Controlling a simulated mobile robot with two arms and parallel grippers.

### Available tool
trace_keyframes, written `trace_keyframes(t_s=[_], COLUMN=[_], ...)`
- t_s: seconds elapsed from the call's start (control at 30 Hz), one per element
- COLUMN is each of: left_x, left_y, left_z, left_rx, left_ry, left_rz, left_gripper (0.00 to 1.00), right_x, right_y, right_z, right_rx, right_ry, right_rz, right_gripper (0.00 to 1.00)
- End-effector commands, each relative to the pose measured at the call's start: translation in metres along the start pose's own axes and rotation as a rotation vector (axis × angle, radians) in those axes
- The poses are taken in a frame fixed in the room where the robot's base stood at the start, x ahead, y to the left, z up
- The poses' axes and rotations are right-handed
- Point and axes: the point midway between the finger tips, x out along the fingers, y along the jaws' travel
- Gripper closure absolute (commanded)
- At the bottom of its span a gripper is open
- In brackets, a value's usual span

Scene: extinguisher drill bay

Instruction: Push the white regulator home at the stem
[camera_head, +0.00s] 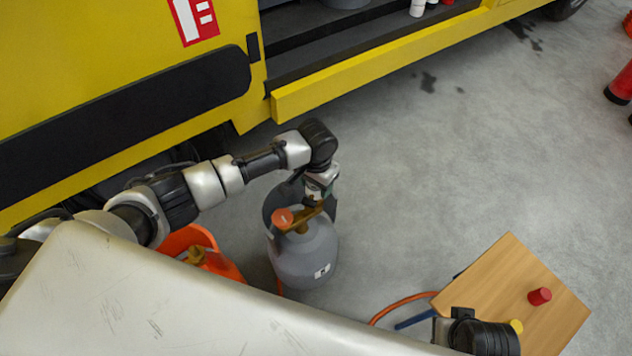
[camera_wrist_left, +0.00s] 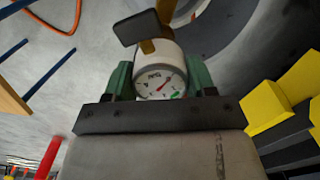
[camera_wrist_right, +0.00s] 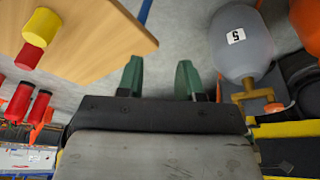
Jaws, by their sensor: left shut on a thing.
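My left gripper (camera_head: 318,190) is over the top of the grey gas cylinder (camera_head: 305,258), close to its brass valve (camera_head: 302,222) and orange-red handwheel (camera_head: 282,218). In the left wrist view, the green fingers are shut on the white regulator (camera_wrist_left: 160,76), whose round dial faces the camera. Brass (camera_wrist_left: 165,10) and a dark flat piece show beyond it. I cannot tell whether the regulator touches the stem. The cylinder stands upright; its brass valve also shows in the right wrist view (camera_wrist_right: 250,94). My right gripper (camera_wrist_right: 160,80) is open and empty.
A wooden table (camera_head: 490,275) at lower right bears a red cylinder (camera_head: 539,296) and a yellow one (camera_head: 516,327). An orange cylinder (camera_head: 215,262) stands left of the grey one. A yellow truck (camera_head: 120,60) fills the upper left.

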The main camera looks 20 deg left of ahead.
Motion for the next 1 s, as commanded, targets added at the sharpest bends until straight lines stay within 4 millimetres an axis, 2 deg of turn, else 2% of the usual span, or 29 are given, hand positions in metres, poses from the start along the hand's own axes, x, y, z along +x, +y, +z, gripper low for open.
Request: trace_keyframes(t_s=[0.53, 1.0], left_x=[0.004, 0.009], left_y=[0.0, 0.0], left_z=[-0.001, -0.001], left_rx=[0.0, 0.0], left_ry=[0.002, 0.002], left_rz=[0.001, 0.001], left_gripper=[0.69, 0.69], right_x=[-0.005, -0.015], right_y=[-0.001, 0.003], right_z=[0.006, 0.004], right_rx=[-0.001, -0.006], right_ry=[-0.016, -0.005], right_rz=[-0.001, 0.007], right_gripper=[0.64, 0.64])
